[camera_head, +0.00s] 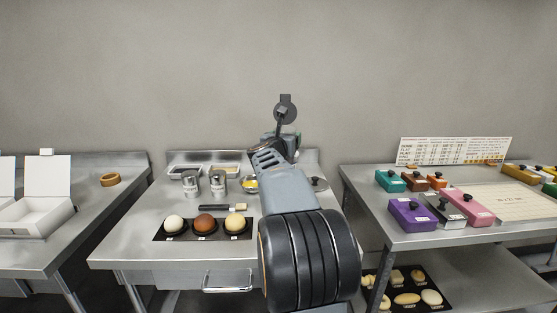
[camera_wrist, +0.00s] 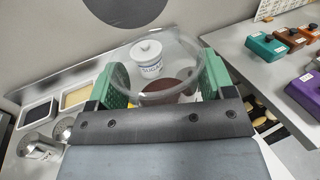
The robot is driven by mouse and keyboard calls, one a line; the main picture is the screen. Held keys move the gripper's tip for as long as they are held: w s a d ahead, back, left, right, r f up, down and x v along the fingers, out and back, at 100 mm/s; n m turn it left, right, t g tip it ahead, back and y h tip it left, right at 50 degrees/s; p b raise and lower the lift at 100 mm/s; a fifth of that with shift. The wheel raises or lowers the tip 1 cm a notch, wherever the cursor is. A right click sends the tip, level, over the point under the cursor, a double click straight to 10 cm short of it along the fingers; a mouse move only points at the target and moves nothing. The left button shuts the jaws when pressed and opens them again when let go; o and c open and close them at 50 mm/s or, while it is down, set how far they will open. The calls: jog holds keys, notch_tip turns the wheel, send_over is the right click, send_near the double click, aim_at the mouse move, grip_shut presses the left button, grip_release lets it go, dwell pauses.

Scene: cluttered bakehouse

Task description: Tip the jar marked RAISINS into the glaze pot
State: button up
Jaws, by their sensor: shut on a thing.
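My gripper (camera_wrist: 162,82) is shut on a clear, open-rimmed glass jar (camera_wrist: 120,78), with one green finger on each side. Dark brown contents (camera_wrist: 168,86) show inside it; no label on it is readable. In the head view my gripper (camera_head: 281,140) is raised above the back of the middle counter, and my arm mostly hides the jar. A yellow-filled bowl (camera_head: 250,184) stands on that counter, left of my arm; I cannot tell whether it is the glaze pot. A white lidded jar marked SUGAR (camera_wrist: 148,59) shows through the glass.
Two metal shakers (camera_head: 190,183) (camera_head: 220,182) and shallow pans (camera_head: 185,173) stand left of the bowl. A brush (camera_head: 222,207) and a black tray (camera_head: 165,236) of round items lie in front. Coloured lidded boxes (camera_head: 412,214) crowd the right table. The left counter holds a ring (camera_head: 110,180).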

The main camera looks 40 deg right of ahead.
jog(key=f+b, duration=0.1)
jog(key=f, duration=0.1)
jog(key=f+b, duration=0.4)
jog(key=shift+d, duration=0.25)
jog(key=m+b, duration=0.1)
jog(key=f+m+b, duration=0.1)
jog(key=m, duration=0.1)
jog(key=f+m+b, duration=0.1)
jog(key=shift+w+a+f+b, duration=0.2)
jog(key=shift+w+f+b, duration=0.05)
jog(key=shift+w+b, duration=0.1)
jog(key=shift+f+m+b, duration=0.25)
jog(key=shift+m+b, duration=0.25)
jog(key=shift+m, duration=0.5)
jog(key=m+b, duration=0.1)
jog(key=m, duration=0.2)
jog(key=shift+w+f+b, duration=0.1)
jog(key=shift+f+b, duration=0.05)
jog(key=shift+b, duration=0.2)
jog(key=shift+s+d+f+m+g+h+b, duration=0.2)
jog(key=shift+f+m+b, duration=0.4)
jog(key=shift+m+b, duration=1.3)
jog(key=shift+s+d+f+m+g+h+b, duration=0.1)
jog(key=shift+s+f+m+b, duration=0.4)
jog(key=shift+m+b, duration=1.4)
jog(key=shift+s+d+f+m+g+h+b, duration=0.1)
jog(key=shift+f+m+b, duration=0.8)
jog(key=shift+b, duration=1.85)
